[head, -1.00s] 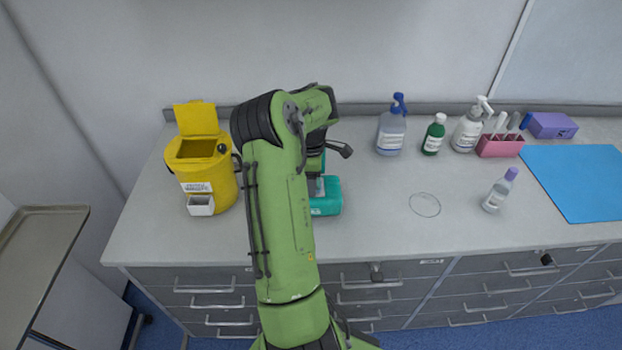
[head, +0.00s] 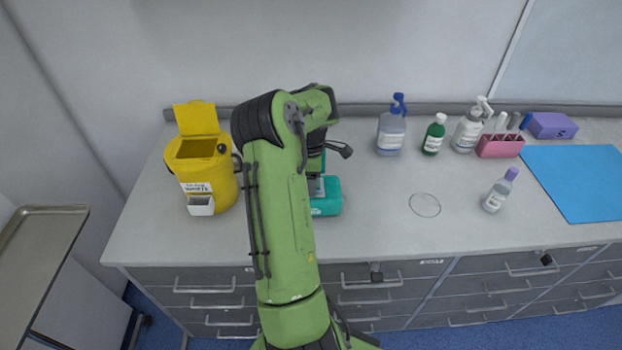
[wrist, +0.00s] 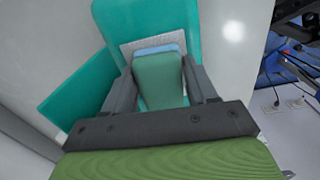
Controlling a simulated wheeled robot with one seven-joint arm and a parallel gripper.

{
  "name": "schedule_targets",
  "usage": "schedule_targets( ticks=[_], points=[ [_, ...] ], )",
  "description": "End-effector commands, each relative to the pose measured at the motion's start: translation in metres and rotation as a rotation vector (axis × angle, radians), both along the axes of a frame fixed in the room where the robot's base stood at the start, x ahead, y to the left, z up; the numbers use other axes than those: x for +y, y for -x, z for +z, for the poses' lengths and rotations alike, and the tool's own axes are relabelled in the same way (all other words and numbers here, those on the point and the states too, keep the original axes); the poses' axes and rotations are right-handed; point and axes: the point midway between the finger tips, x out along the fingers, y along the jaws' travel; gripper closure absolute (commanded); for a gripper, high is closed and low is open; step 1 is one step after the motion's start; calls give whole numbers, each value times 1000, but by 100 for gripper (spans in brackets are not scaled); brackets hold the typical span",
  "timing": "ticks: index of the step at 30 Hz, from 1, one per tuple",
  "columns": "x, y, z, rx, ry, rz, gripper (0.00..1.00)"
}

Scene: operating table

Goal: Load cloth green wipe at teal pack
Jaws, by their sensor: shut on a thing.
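The teal pack (head: 328,197) sits on the counter, with most of it hidden behind my arm in the head view. In the wrist view the teal pack (wrist: 182,28) is open, with its lid raised and a grey-white and light blue layer showing inside. My gripper (wrist: 164,92) is shut on the green wipe (wrist: 160,82), which shows between its two fingers. The wipe is over or in the pack's opening; I cannot tell whether it touches the contents. In the head view my gripper is mostly hidden by my arm.
A yellow bin (head: 212,178) with its lid up stands left of the pack. Several bottles, a pink holder (head: 500,146), a purple box (head: 552,125) and a blue mat (head: 578,182) are on the right. A clear round dish (head: 424,204) lies right of the pack.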

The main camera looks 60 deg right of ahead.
Motion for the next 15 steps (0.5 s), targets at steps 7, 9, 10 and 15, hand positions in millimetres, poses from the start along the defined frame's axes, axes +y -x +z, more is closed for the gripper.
schedule_targets(
  ticks=[7,9,10,15],
  points=[
    [0,0,27,-1,2,0,67],
    [0,0,33,-1,2,0,67],
    [0,0,36,-1,2,0,67],
    [-1,0,52,-1,3,0,67]
  ],
)
